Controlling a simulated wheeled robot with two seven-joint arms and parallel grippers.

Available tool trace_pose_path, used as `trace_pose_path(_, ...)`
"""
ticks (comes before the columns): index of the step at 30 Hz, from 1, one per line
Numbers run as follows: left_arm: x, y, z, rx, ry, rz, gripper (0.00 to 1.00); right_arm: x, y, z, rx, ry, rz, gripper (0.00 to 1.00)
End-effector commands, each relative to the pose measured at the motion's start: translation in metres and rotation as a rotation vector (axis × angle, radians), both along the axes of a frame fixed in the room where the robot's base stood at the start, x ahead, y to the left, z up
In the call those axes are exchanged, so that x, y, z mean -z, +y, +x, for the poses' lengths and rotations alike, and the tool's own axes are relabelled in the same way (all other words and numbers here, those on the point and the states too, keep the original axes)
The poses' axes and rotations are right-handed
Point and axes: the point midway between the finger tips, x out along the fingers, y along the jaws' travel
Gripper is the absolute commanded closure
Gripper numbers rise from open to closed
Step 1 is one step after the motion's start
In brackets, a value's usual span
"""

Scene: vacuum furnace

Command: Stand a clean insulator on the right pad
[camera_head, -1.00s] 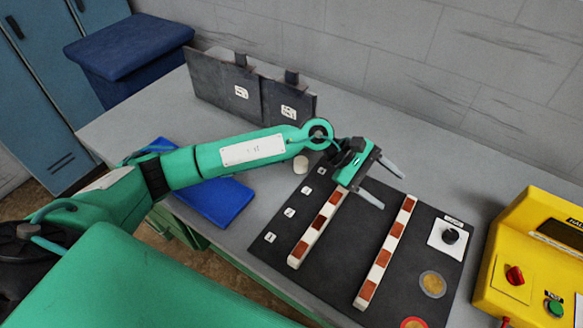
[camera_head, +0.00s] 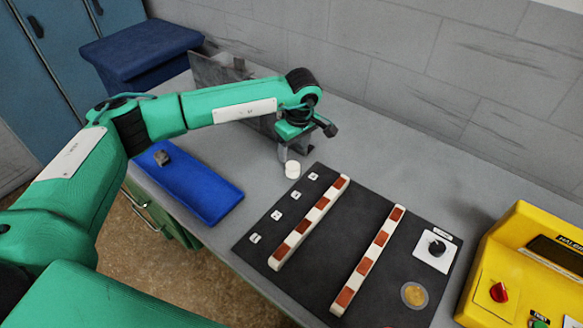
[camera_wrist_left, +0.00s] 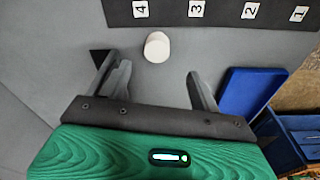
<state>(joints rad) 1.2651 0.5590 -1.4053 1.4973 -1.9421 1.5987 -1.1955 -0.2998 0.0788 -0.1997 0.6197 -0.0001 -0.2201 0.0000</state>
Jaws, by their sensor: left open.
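A small white cylinder (camera_head: 292,169), which looks like a clean insulator, stands upright on the grey table just beyond the dark mat's upper-left corner. It also shows in the left wrist view (camera_wrist_left: 156,47), ahead of and between the fingers. My left gripper (camera_head: 295,151) is above and just behind it, open and empty; its spread fingers show in the wrist view (camera_wrist_left: 153,70). An amber round disc (camera_head: 414,295) lies on the dark mat (camera_head: 345,240) at the lower right; I cannot tell whether it is the right pad. My right gripper is out of view.
Two white-and-brown striped bars (camera_head: 312,219) (camera_head: 369,259) lie on the mat beside numbered labels. A black knob (camera_head: 436,248) and a yellow control box (camera_head: 520,270) are to the right. Dark upright panels (camera_head: 218,72) stand behind my arm.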

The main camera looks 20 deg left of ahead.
Motion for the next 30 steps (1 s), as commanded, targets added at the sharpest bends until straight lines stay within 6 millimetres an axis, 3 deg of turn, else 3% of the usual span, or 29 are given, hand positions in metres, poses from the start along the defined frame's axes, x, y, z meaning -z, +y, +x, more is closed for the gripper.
trace_pose_path(5, 0.028, 0.002, 0.002, 0.0, 0.002, -0.001, 0.37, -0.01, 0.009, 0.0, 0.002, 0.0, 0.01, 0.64)
trace_pose_path(14, 0.051, 0.005, 0.005, 0.001, 0.003, -0.001, 0.37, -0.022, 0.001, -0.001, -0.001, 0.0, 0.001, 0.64)
trace_pose_path(21, 0.084, 0.008, 0.009, 0.0, 0.002, -0.003, 0.37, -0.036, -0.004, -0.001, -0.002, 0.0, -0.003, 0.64)
trace_pose_path(30, 0.091, 0.008, 0.01, 0.001, -0.001, -0.003, 0.37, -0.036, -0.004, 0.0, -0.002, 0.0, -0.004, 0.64)
